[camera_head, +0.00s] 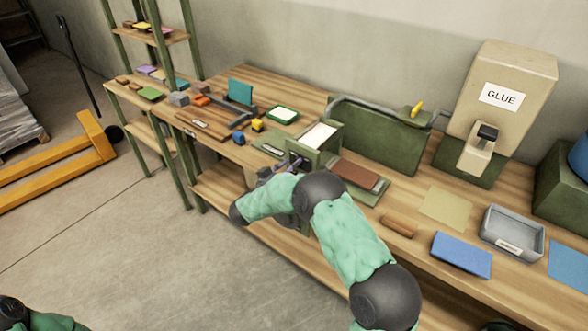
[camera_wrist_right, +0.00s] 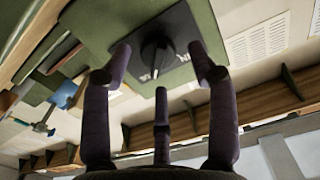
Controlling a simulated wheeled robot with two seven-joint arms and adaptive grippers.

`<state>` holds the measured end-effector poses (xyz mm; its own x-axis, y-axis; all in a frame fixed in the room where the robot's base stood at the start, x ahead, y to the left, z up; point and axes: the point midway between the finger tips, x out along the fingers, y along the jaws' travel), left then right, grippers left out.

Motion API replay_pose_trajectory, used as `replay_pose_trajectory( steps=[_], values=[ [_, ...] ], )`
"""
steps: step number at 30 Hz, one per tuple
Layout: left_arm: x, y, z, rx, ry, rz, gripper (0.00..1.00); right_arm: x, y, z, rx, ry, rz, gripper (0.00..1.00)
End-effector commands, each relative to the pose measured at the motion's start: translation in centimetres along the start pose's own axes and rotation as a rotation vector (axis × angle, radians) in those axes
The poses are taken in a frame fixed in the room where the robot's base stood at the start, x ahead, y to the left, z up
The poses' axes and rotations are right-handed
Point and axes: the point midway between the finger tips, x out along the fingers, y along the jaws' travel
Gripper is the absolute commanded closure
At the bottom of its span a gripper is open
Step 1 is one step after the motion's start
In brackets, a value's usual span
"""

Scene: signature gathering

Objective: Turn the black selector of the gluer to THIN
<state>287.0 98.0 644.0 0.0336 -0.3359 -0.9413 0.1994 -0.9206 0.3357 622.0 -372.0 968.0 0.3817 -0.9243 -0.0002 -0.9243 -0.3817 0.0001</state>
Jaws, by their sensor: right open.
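The black selector (camera_wrist_right: 156,54) is a round knob on a dark square plate on a green panel in the right wrist view. A white mark shows at its lower edge in that view. In the head view my right gripper (camera_head: 298,163) is at the front of the green gluer (camera_head: 328,153), where my arm hides the selector. My left gripper is out of view.
A beige GLUE dispenser (camera_head: 510,75) stands at the back right of the wooden bench. A brown block (camera_head: 400,225), a blue pad (camera_head: 462,254) and a grey tray (camera_head: 490,236) lie to the right. Small tools crowd the left end. The floor in front is clear.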

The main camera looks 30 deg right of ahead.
Motion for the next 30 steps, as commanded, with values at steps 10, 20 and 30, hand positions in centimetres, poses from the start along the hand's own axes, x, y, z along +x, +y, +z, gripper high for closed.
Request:
replay_pose_trajectory(
  steps=[10, 20, 30],
  values=[
    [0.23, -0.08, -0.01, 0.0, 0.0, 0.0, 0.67, 1.13, -0.01, -0.03, 0.0, 0.0, -0.002, 0.41],
    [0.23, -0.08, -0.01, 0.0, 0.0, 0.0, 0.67, 1.12, -0.02, -0.07, 0.001, 0.001, -0.001, 0.96],
    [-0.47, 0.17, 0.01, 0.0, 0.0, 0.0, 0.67, 1.16, -0.08, -0.4, -0.03, 0.003, -0.001, 0.97]
  ],
)
